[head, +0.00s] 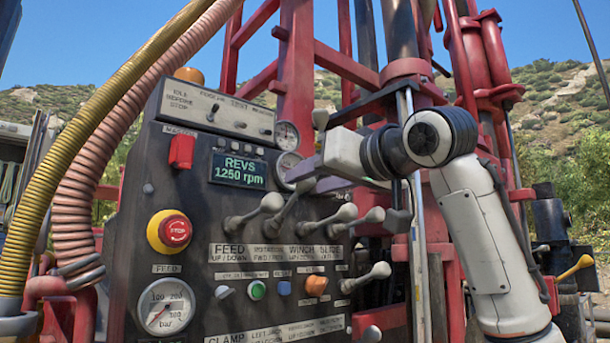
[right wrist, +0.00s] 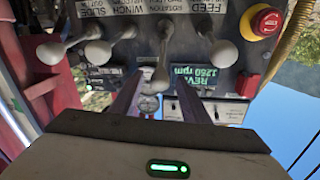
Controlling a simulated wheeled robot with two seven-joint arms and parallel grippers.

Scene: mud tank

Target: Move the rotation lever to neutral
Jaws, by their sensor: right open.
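The rotation lever (head: 287,207) is the second from the left in the panel's upper lever row, above the ROTATION label. It tilts higher than the feed (head: 272,202), winch (head: 347,212) and slide (head: 375,215) levers. My right gripper (head: 299,178) is open at its knob, reaching in from the right. In the upside-down right wrist view, the rotation lever's pale knob (right wrist: 160,80) sits between the two spread fingers of the gripper (right wrist: 161,84), with gaps visible at both sides. In the head view the fingers partly hide the knob. My left gripper is not in view.
The feed knob (right wrist: 225,53) and winch knob (right wrist: 97,53) stand close on either side of the fingers. Hoses (head: 85,190) hang at left.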

